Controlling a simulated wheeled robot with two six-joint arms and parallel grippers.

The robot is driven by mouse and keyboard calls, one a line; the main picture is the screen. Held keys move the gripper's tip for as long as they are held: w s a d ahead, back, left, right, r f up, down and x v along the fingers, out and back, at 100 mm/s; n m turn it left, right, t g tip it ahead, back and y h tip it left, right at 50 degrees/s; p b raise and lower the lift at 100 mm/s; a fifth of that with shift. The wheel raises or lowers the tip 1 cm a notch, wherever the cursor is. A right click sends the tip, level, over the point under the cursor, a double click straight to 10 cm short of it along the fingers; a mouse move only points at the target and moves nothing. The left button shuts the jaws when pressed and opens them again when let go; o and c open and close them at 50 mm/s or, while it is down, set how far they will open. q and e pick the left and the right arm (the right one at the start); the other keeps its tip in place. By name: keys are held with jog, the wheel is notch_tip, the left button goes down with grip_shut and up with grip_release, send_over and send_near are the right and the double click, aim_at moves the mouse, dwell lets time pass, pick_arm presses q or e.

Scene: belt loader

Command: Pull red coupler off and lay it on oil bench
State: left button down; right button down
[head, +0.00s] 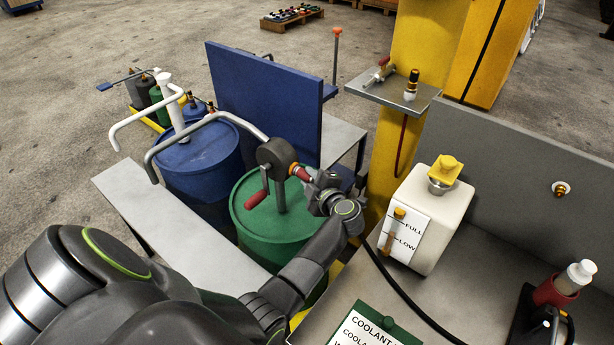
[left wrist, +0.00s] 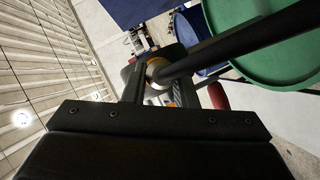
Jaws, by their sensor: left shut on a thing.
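The red coupler (head: 300,172) is at the side of the grey crank pump (head: 276,155), which stands on the green drum (head: 250,238). My left gripper (head: 313,184) is shut on it from the right. In the left wrist view the gripper fingers (left wrist: 160,90) close around a brass-coloured ring (left wrist: 155,71) at the end of the black hose (left wrist: 235,43). Whether the coupler still touches the pump is hard to tell. A grey bench (head: 135,205) runs in front of the drums; I cannot tell if it is the oil bench. My right gripper is not in view.
A blue drum (head: 198,160) and a blue panel (head: 262,105) stand behind. A yellow post (head: 422,50) carries a small shelf (head: 385,92) with fittings.

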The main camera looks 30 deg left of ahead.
pick_arm(q)
jog(key=shift+d, duration=0.1)
dwell(0.3)
jog(key=shift+d, duration=0.5)
dwell(0.5)
jog(key=shift+s+d+p, duration=0.15)
jog(key=shift+d+p, duration=0.35)
jog(key=shift+d, duration=1)
jog(key=shift+r, duration=0.1)
